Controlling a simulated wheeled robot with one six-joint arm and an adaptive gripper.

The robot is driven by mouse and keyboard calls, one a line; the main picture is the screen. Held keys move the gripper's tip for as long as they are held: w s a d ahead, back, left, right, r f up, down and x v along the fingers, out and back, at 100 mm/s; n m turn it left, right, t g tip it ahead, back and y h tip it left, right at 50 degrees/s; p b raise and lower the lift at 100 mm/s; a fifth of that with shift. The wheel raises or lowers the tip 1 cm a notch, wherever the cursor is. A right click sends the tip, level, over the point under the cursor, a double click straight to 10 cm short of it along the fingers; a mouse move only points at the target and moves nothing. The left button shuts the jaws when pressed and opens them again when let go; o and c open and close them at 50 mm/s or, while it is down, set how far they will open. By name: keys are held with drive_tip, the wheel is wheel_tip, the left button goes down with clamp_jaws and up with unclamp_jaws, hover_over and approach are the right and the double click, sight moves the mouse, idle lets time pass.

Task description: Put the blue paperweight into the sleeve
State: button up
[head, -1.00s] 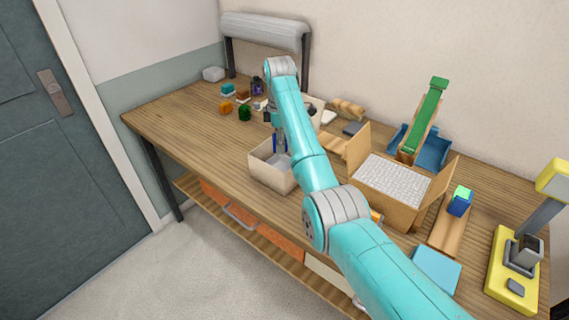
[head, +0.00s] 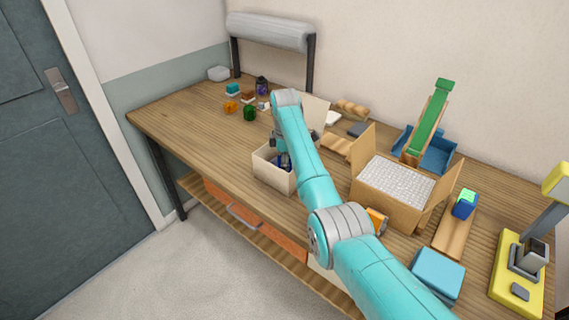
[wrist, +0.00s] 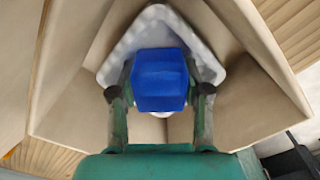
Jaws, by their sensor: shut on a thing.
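The blue paperweight (wrist: 160,80) is between the two fingers of my gripper (wrist: 161,92) in the wrist view. A pale, soft-looking sleeve (wrist: 210,62) lies under and around it, inside a beige open box (wrist: 75,75). The paperweight hides the middle of the sleeve, so I cannot tell whether it touches the sleeve or sits in its opening. In the head view my gripper reaches down into the box (head: 266,174), and dark blue (head: 285,163) shows just inside the rim. The sleeve is hard to make out there.
A larger carton (head: 365,195) with white filling stands right of the box. Several small coloured blocks, including a green one (head: 250,113), stand at the back left. A blue block (head: 465,206) lies on a wooden strip at the right. The table's front left is clear.

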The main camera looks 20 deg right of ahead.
drive_tip(key=shift+f, duration=0.25)
drive_tip(key=o, duration=1.1)
drive_tip(key=shift+r, duration=4.05)
